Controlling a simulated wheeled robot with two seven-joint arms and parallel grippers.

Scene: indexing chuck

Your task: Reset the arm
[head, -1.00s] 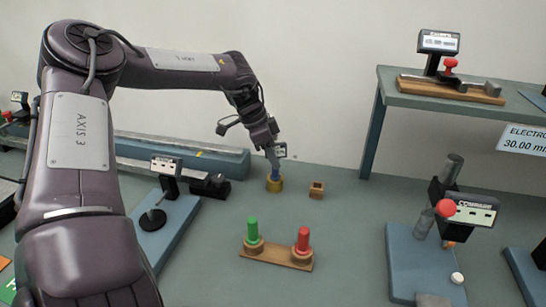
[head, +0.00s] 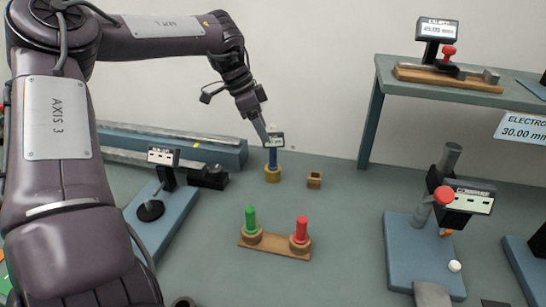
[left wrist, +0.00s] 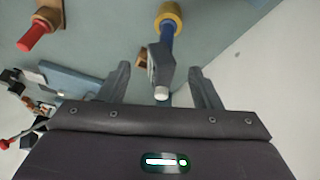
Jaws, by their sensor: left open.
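My left gripper (head: 261,128) is open and empty, at the top of a small gauge with a dark display head (head: 274,140). The gauge's blue stem (head: 272,158) stands upright in a yellow ring base (head: 272,174). In the left wrist view, the open fingers (left wrist: 162,88) lie either side of the grey gauge head (left wrist: 160,65), and the blue stem (left wrist: 167,38) and yellow ring (left wrist: 170,14) show beyond. Whether the fingers touch the head cannot be told. My right gripper is out of view.
A small wooden block (head: 314,180) sits right of the gauge. A wooden board (head: 275,244) holds a green peg (head: 250,219) and a red peg (head: 301,230). Blue instrument stands (head: 402,260) are at right, below a raised shelf (head: 440,90). A long blue rail (head: 220,150) lies behind.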

